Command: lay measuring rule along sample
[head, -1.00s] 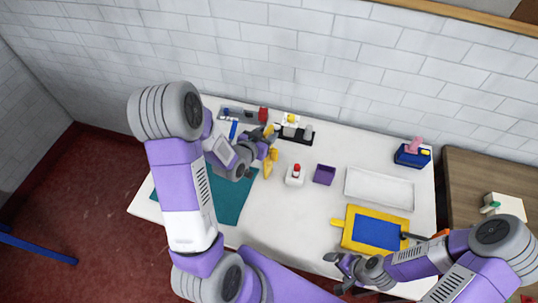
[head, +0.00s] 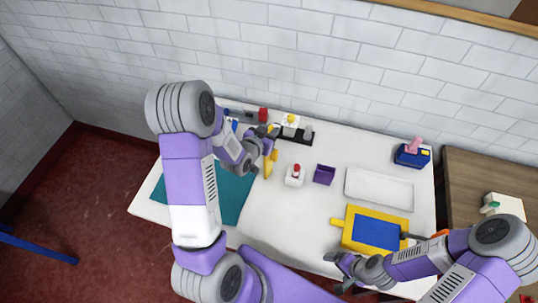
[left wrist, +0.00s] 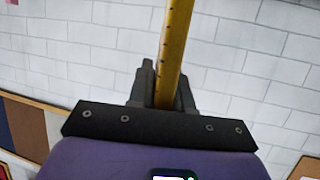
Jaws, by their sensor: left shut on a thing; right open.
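A yellow measuring rule (head: 270,164) with dark marks is in my left gripper (head: 268,147), held up over the left part of the white table. In the left wrist view the rule (left wrist: 175,50) rises from between the shut fingers (left wrist: 166,92). My right gripper (head: 342,268) is open and empty at the table's front edge, near a blue panel with a yellow border (head: 347,238). A teal mat (head: 233,197) lies at the left, partly hidden by my left arm. I cannot tell which flat piece is the sample.
A white tray (head: 379,204), a purple box (head: 324,174) and a white bottle with a red top (head: 295,176) stand on the table (head: 285,220). A black rack (head: 296,138) is at the back. A blue box with a pink item (head: 412,156) is at back right. The front middle is clear.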

